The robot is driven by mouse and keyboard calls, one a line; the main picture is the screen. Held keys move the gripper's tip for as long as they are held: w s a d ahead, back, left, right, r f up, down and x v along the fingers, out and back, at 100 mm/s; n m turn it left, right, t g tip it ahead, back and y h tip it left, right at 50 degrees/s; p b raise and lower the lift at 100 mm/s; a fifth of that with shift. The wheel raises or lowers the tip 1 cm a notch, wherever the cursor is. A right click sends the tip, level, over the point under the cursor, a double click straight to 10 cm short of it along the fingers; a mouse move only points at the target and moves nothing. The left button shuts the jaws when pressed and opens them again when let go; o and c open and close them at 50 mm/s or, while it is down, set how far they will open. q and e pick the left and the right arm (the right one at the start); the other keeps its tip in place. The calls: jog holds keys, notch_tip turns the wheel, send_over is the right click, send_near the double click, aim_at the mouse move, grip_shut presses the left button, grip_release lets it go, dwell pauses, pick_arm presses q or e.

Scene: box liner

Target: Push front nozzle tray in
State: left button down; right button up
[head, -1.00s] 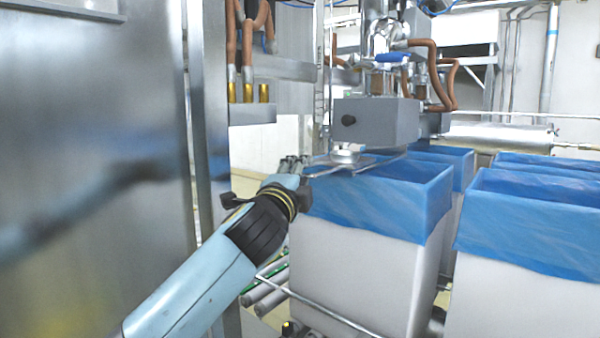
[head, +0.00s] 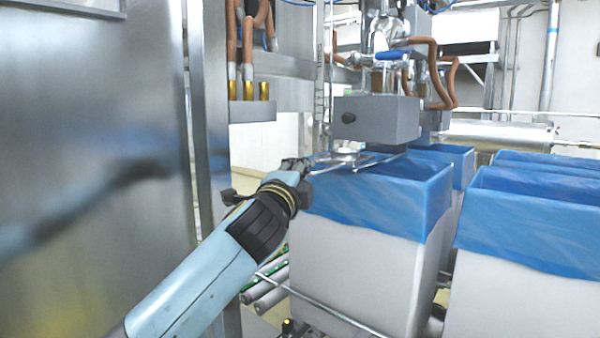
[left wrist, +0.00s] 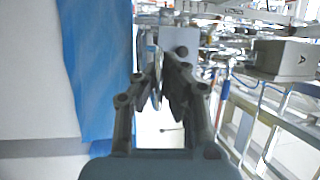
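The front nozzle tray (head: 345,157) is a thin metal frame with a small round dish, under the grey nozzle box (head: 375,120) and over the near blue-lined box (head: 375,200). My left gripper (head: 298,163) is at the tray's left end in the head view; whether it touches the frame is too small to tell. My right gripper is not in view.
A second blue-lined box (head: 530,220) stands at the right, with more behind. A tall steel panel (head: 90,160) fills the left side. Brown hoses (head: 440,75) hang beside the nozzle unit. A blue liner (left wrist: 95,60) hangs close to the fingers in the left wrist view.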

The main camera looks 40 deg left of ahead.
aim_at(336, 163)
pick_arm(q)
jog(key=w+b, duration=0.1)
jog(key=w, duration=0.3)
jog(key=w+b, duration=0.1)
jog(key=w, duration=0.2)
jog(key=w+d+b, duration=0.1)
jog(key=w, duration=0.3)
jog(key=shift+w+f+b, duration=0.35)
jog(key=shift+f, duration=0.05)
jog(key=shift+w+r, duration=0.15)
jog(key=shift+w, duration=0.4)
jog(key=c, duration=1.4)
grip_release()
jog(key=shift+w, duration=0.1)
jog(key=shift+r, duration=0.15)
jog(key=shift+s+d, duration=0.1)
jog(key=shift+s, duration=0.1)
jog(key=v, duration=1.1)
jog(key=shift+s+d, duration=0.1)
jog(key=shift+s, duration=0.25)
jog(key=shift+c, duration=0.4)
